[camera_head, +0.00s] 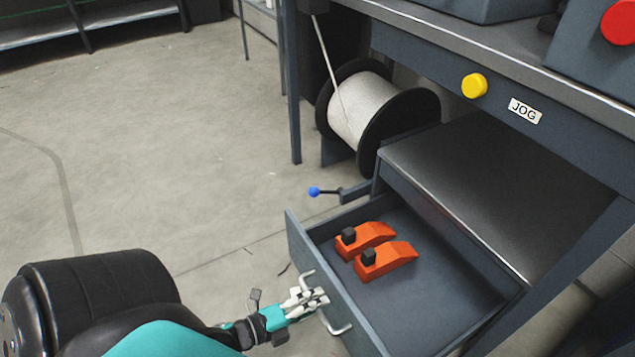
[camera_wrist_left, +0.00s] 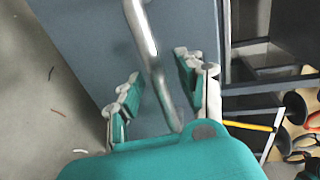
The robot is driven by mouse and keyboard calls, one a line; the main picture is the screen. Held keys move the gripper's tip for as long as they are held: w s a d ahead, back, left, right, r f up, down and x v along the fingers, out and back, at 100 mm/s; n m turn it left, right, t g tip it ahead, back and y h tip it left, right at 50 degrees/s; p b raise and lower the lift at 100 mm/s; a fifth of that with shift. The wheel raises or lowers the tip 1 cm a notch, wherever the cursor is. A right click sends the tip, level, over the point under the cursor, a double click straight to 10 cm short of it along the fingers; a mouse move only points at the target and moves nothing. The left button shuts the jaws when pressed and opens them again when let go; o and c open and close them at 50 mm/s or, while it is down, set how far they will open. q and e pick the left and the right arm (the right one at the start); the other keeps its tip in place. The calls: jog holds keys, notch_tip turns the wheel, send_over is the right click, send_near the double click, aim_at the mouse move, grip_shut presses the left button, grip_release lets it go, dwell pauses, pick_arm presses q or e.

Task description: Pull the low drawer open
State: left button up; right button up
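The low drawer (camera_head: 365,330) is dark blue-grey and stands pulled out from under the bench, its inside showing. Its bar handle (camera_head: 337,318) is pale metal on the front panel; it also shows in the left wrist view (camera_wrist_left: 146,40). My left gripper (camera_head: 312,297) is at the handle. In the left wrist view the gripper's two fingers (camera_wrist_left: 158,80) stand apart, one on each side of the bar, with gaps showing between bar and pads. My right gripper is not in view.
Two orange blocks with black knobs (camera_head: 385,260) lie in the drawer. A white cable spool (camera_head: 362,108) and a blue-knobbed lever (camera_head: 314,191) are behind it. A yellow button (camera_head: 474,85) is on the bench front. The floor at left (camera_head: 180,150) is clear.

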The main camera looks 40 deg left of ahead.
pick_arm(q)
jog(key=v, duration=1.1)
